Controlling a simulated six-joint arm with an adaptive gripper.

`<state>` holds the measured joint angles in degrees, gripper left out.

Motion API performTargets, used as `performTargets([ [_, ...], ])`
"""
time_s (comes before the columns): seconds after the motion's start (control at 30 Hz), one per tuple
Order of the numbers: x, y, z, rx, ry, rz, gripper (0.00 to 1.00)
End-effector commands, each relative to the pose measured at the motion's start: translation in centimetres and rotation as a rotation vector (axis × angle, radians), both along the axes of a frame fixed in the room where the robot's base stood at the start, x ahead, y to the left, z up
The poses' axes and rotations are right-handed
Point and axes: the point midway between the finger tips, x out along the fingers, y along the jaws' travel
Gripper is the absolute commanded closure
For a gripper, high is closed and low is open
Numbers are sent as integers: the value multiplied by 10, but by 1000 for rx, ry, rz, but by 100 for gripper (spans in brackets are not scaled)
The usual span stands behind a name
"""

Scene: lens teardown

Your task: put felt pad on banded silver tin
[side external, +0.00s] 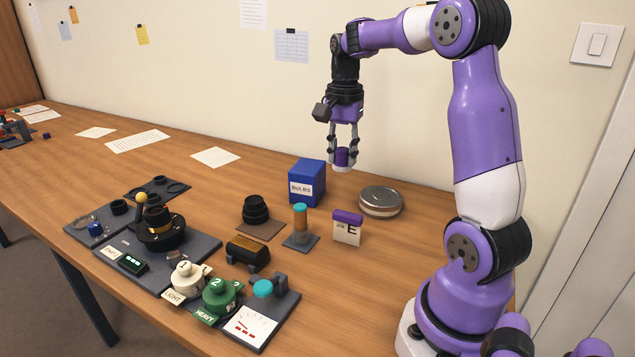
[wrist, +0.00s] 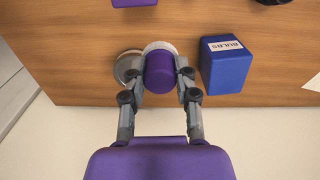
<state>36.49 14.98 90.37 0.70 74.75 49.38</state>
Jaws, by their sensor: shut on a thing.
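The felt pad (side external: 342,168) is a white disc under a purple cylindrical grip. My gripper (side external: 343,152) is shut on that grip and holds the pad in the air, upright, above the back of the table. The wrist view also shows the purple grip of the felt pad (wrist: 159,73) between the two fingertips, with the white rim behind it. The banded silver tin (side external: 381,203) is round and low, with its lid on, and stands right of and below my gripper in the side view. In the wrist view the tin (wrist: 124,66) is partly hidden behind the pad and left finger.
A blue BULBS box (side external: 307,183) stands close left of the tin. A purple-topped E box (side external: 347,228) and a teal-topped post (side external: 301,222) stand in front. A grey workboard (side external: 137,262) with several parts lies further left. The wall runs behind.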

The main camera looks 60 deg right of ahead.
Motion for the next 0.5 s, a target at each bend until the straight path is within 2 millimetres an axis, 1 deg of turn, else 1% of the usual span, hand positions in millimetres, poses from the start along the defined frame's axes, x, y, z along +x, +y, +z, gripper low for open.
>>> performTargets([
  [0.03,-3,-8,0,0,0,-34,100],
  [0.17,-13,-28,-9,2,2,-72,100],
  [0.4,-39,-82,-46,3,2,-71,100],
  [0.5,-48,-101,-58,3,1,-68,100],
])
